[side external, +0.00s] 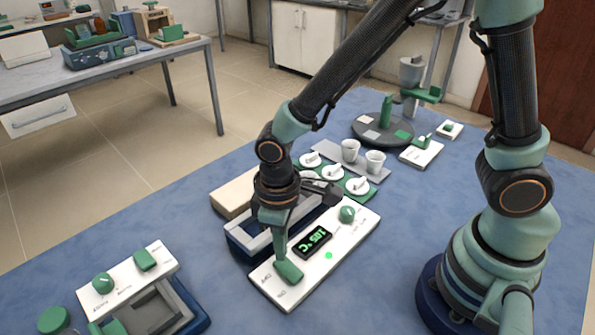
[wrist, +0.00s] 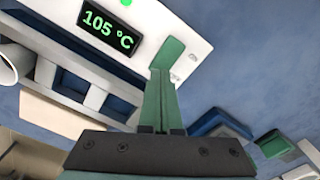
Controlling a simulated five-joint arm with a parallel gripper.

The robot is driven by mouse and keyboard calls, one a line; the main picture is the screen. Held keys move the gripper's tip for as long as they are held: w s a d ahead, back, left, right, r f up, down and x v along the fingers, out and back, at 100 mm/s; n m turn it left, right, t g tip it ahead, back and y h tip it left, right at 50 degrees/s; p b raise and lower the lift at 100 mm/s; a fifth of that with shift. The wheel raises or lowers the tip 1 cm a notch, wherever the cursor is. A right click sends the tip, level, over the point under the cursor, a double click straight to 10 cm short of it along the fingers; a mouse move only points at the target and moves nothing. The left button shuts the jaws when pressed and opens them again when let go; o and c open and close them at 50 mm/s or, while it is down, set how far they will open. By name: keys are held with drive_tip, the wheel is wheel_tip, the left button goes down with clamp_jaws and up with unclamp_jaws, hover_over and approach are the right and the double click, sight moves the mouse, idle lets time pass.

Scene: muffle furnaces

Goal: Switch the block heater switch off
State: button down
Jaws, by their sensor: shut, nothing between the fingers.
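The block heater's white front panel (side external: 345,245) lies on the blue table under my gripper. Its black display (side external: 313,241) reads 105 °C in green, also readable in the wrist view (wrist: 108,30). A green indicator light (side external: 329,255) is lit beside the display. The green switch (side external: 289,272) is at the panel's near-left end and shows at the fingertips in the wrist view (wrist: 172,50). My gripper (side external: 281,257) is shut and empty, pointing down at the switch; its fingers (wrist: 160,75) partly cover it. Whether they touch is hard to tell.
A green knob (side external: 347,214) stands at the panel's far end. Another unit with a white panel (side external: 127,280) sits at front left. Bare blue table lies right of the heater.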

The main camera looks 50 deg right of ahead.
drive_tip(key=shift+f, duration=1)
idle(0.6)
drive_tip(key=shift+r, duration=3.55)
drive_tip(key=d+r+m+t, duration=0.5)
drive_tip(key=d+r, duration=0.9)
drive_tip(key=d, duration=0.3)
drive_tip(key=shift+s+d+m+t, duration=0.25)
drive_tip(key=shift+d+m+t, duration=0.1)
drive_tip(key=shift+m, duration=0.15)
